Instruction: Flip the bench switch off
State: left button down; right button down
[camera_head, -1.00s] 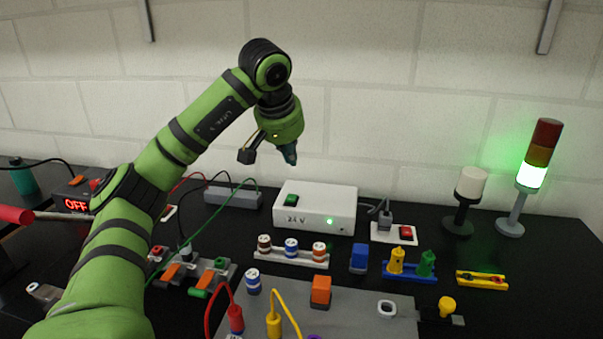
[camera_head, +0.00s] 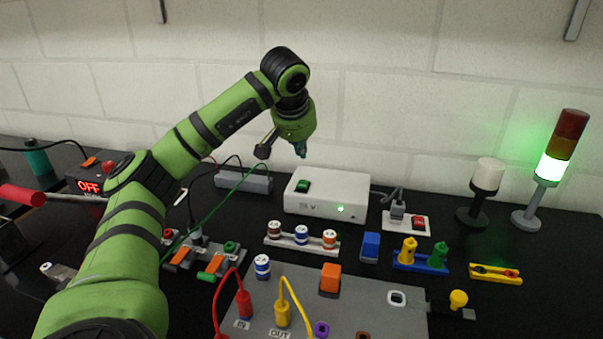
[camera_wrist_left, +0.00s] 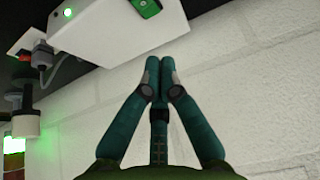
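My right gripper is not in view.
A signal tower (camera_head: 559,150) glows green at the right, beside a white-topped lamp (camera_head: 487,175). A grey board (camera_head: 365,317) with red and yellow leads lies in front. Coloured parts stand between it and the box. A red "OFF" display (camera_head: 89,186) is at left.

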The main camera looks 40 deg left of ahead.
aim_at(304, 182)
pick_arm(q)
jog(key=x, duration=0.4)
jog(key=shift+s+d+f, duration=0.1)
jog(key=shift+s+f, duration=0.1)
jog(key=shift+f, duration=0.35)
jog(key=shift+s+d+f, duration=0.1)
jog(key=shift+s+f, duration=0.1)
jog(key=shift+f, duration=0.4)
jog(key=shift+s+d+f, duration=0.1)
jog(key=shift+s+f, duration=0.1)
jog(key=shift+f, duration=0.4)
